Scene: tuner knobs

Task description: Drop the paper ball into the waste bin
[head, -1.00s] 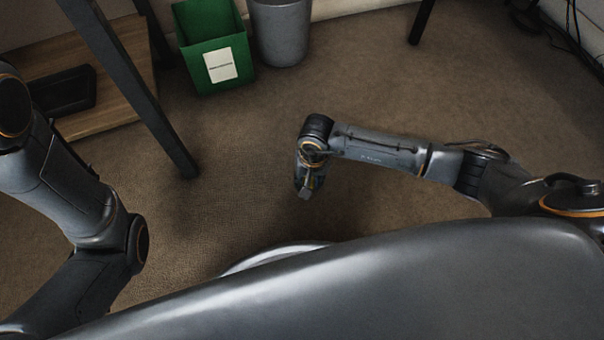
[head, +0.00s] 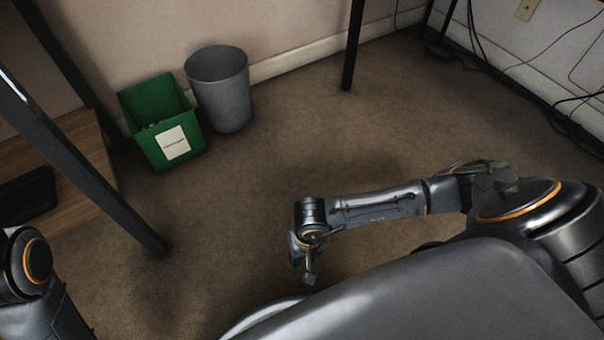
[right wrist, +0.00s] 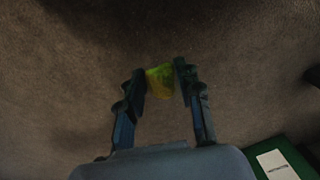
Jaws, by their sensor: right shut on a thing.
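The paper ball (right wrist: 160,80) is crumpled and yellow-green. In the right wrist view it sits between the fingertips of my right gripper (right wrist: 160,82), which is shut on it. In the head view my right gripper (head: 308,274) hangs over the carpet, pointing down; I cannot make out the ball clearly there. The waste bin (head: 220,95) is a grey, round, open-topped bin standing by the wall, farther away and to the left of the gripper. My left gripper is out of view; only part of that arm shows at lower left.
A green box (head: 157,108) with a white label stands left of the grey bin; its corner shows in the right wrist view (right wrist: 262,146). A dark table leg (head: 75,140) crosses the left side. Another leg (head: 352,45) and cables are behind. The carpet (head: 300,135) between is clear.

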